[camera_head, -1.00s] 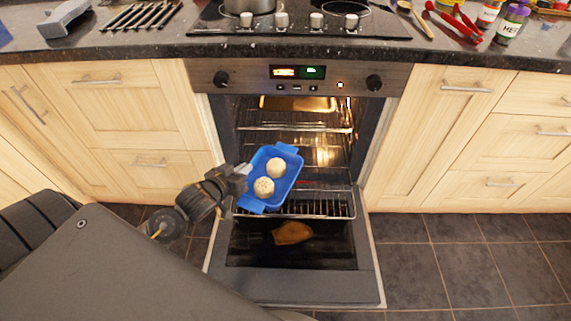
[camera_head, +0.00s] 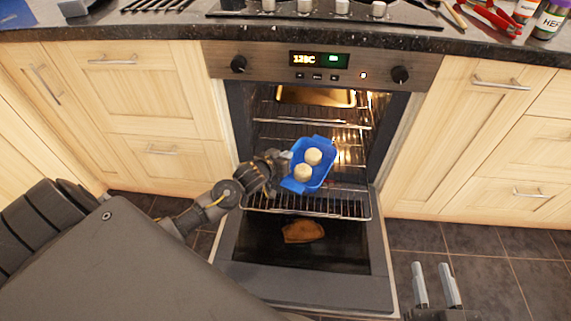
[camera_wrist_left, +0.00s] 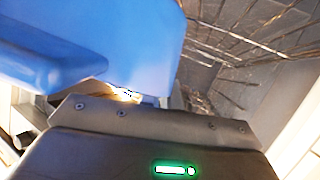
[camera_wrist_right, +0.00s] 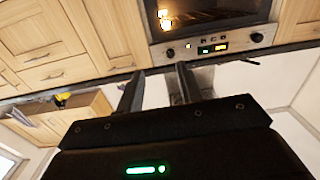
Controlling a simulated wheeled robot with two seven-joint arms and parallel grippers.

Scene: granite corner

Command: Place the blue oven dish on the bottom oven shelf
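The blue oven dish (camera_head: 324,175) holds two round pale items (camera_head: 308,164) and is tilted in front of the oven opening. My left gripper (camera_head: 285,163) is at the dish's left side and appears shut on its edge; the fingertips are hidden. In the left wrist view the blue dish (camera_wrist_left: 130,40) fills the upper left. A pulled-out wire bottom shelf (camera_head: 345,207) lies below the dish, over the open oven door (camera_head: 300,290). My right gripper (camera_head: 436,286) is open and empty at the lower right; its parted fingers show in the right wrist view (camera_wrist_right: 160,88).
A higher oven shelf (camera_head: 340,124) and a tray (camera_head: 315,97) near the top are inside the lit oven. A brown piece (camera_head: 303,231) shows at the door, below the wire shelf. The oven side walls and cabinets (camera_head: 455,150) flank the opening.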

